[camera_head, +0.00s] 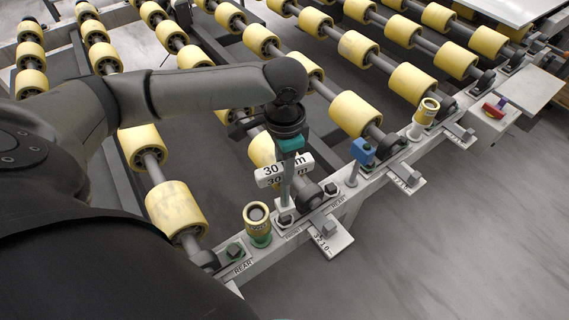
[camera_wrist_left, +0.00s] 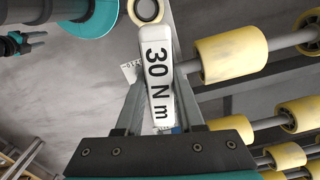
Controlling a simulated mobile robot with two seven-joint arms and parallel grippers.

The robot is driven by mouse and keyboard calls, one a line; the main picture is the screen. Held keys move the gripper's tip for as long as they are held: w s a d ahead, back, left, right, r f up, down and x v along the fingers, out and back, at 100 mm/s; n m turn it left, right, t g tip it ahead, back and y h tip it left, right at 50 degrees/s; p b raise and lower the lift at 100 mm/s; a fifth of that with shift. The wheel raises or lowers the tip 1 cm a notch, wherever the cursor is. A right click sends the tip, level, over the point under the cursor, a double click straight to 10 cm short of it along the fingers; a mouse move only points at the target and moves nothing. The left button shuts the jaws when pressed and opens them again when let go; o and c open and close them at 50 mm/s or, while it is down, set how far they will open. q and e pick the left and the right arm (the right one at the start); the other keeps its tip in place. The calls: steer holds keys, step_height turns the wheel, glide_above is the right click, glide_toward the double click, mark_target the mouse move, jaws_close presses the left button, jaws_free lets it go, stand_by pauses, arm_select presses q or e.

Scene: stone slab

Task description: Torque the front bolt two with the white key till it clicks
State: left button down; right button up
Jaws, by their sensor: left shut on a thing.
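My left gripper (camera_head: 288,158) points down over the rail, shut on the white key (camera_head: 272,178), which is marked 30 Nm. In the left wrist view the white key (camera_wrist_left: 156,70) stands between the two fingers of my left gripper (camera_wrist_left: 160,115). Its shaft reaches down to a bolt (camera_head: 286,218) beside the FRONT label. I cannot tell whether the key is seated on the bolt or just above it. A dark part with teal pieces at the left of the wrist view looks like my right gripper (camera_wrist_left: 18,43), too small to judge.
A blue key (camera_head: 362,152) stands on the rail to the right. A red handle (camera_head: 493,110) lies at far right. Yellow rollers (camera_head: 355,113) fill the back.

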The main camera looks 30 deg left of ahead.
mark_target(285, 189)
steer(key=shift+w, duration=0.15)
arm_select(q)
steer(key=shift+r+p, duration=0.1)
steer(key=shift+p, duration=0.8)
steer(key=shift+f, duration=2.6)
arm_select(e)
steer(key=shift+w+a+r, duration=0.25)
steer(key=shift+w+r, duration=0.2)
steer(key=shift+r, duration=0.35)
arm_select(q)
steer(key=shift+w, duration=0.1)
arm_select(e)
steer(key=shift+r, duration=0.15)
arm_select(q)
steer(key=shift+p, duration=0.45)
arm_select(e)
steer(key=shift+r, duration=0.45)
steer(key=shift+s+d+r, duration=0.1)
steer(key=shift+r, duration=0.05)
